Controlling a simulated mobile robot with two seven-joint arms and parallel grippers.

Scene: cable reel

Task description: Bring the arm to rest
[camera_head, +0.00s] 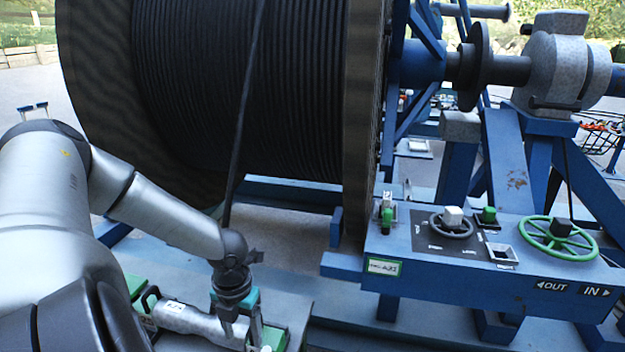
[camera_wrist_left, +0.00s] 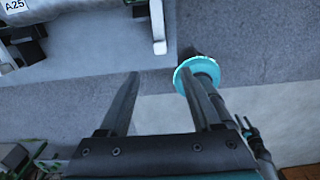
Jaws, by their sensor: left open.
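My left arm comes in from the left in the head view, with its gripper (camera_head: 243,325) pointing down in front of the cable reel (camera_head: 290,90). In the left wrist view the gripper (camera_wrist_left: 162,75) is open, its two dark fingers apart with nothing between them. A teal disc (camera_wrist_left: 187,80) on a dark rod shows beside the right finger; I cannot tell whether they touch. My right gripper is not in view.
A grey clamp-like device (camera_head: 190,318) with green parts lies close by the gripper. A blue control panel (camera_head: 440,275) with a green handwheel (camera_head: 558,238) stands to the right. A dark cable (camera_head: 240,125) runs down from the reel. Pale floor shows in the left wrist view.

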